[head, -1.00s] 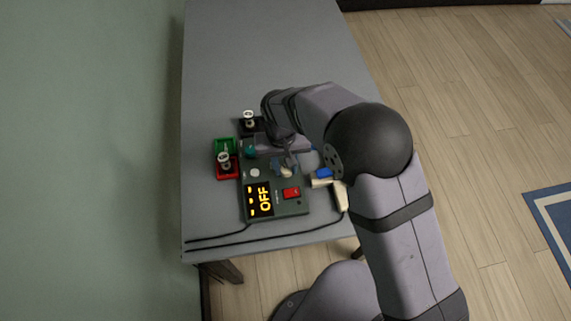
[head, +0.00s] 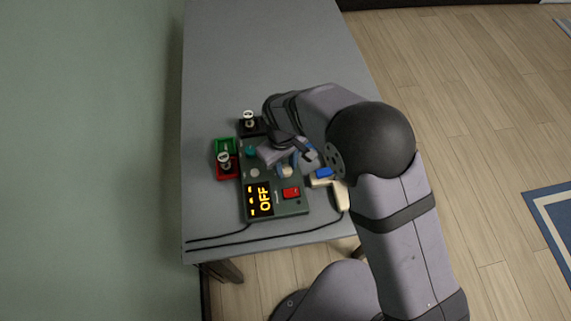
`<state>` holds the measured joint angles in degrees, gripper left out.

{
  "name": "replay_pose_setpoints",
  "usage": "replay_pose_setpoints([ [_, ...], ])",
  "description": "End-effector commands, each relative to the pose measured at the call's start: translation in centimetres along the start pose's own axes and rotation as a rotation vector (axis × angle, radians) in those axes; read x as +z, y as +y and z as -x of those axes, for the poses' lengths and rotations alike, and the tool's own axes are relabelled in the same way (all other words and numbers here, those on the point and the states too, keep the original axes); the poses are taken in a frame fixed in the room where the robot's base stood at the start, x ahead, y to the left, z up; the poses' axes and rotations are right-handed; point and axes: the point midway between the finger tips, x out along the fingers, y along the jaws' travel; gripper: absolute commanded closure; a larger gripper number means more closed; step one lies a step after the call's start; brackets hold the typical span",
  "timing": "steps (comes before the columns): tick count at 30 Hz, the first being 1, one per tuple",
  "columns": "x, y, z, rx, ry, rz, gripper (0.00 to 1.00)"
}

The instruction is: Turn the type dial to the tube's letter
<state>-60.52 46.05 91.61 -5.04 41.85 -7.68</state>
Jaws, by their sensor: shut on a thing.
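The tester (head: 263,182) is a dark box on the grey table, with a lit yellow display (head: 259,199) reading OFF. My gripper (head: 286,165) points down over its right half and is shut on a pale dial (head: 284,171), mostly hidden by the fingers. The dial's letters and pointer are too small or covered to read. One small tube (head: 249,119) stands upright in a black socket block at the tester's far end. Another tube (head: 223,159) stands by the red and green trays at left. No letter is readable on either tube.
A red switch (head: 291,193), a pale round knob (head: 255,172) and a teal knob (head: 250,151) are on the tester. A green tray (head: 223,145) and a red tray (head: 222,173) stand left. A blue-and-cream object (head: 322,175) lies right. Black cables (head: 215,240) run left. The far table is clear.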

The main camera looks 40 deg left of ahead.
Motion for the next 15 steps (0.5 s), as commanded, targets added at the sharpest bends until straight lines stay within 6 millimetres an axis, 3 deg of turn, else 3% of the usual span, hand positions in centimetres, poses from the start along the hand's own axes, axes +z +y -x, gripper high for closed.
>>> replay_pose_setpoints([
  [15, -0.11, 0.1, 0.2, 0.002, 0.03, 0.411, 0.95],
])
